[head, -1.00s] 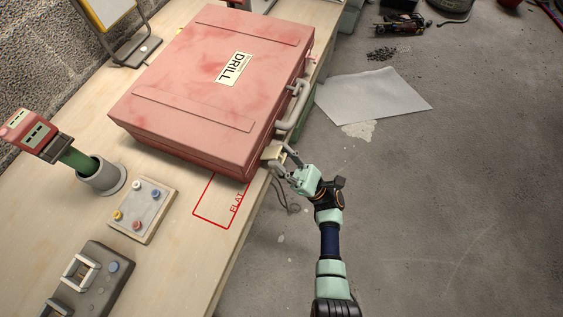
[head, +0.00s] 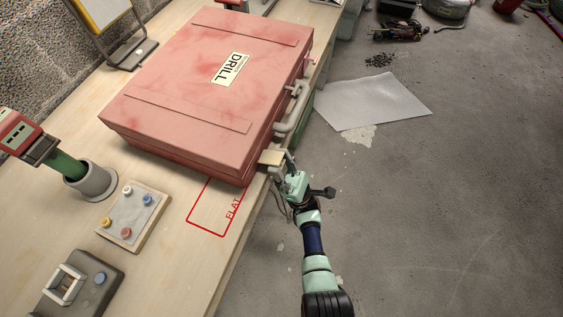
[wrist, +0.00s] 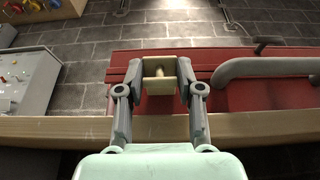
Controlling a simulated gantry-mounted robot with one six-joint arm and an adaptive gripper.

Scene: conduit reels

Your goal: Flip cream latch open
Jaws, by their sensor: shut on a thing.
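The cream latch (head: 271,157) is on the front side of the red DRILL case (head: 196,90), near its lower corner. In the head view it sticks out from the case side toward my gripper (head: 284,163). In the wrist view the latch (wrist: 160,88) sits between the two fingertips of my gripper (wrist: 160,80), which are shut on its sides. The case wall (wrist: 245,97) shows behind it. The grey case handle (head: 293,108) is farther along the same side, and in the wrist view the handle (wrist: 262,67) is to the right of my fingers.
The wooden bench edge (head: 236,257) runs just below the case side. A button panel (head: 133,216), a grey box with a handle (head: 78,287) and a grey cup (head: 91,182) stand left of a red FLAT outline (head: 209,235).

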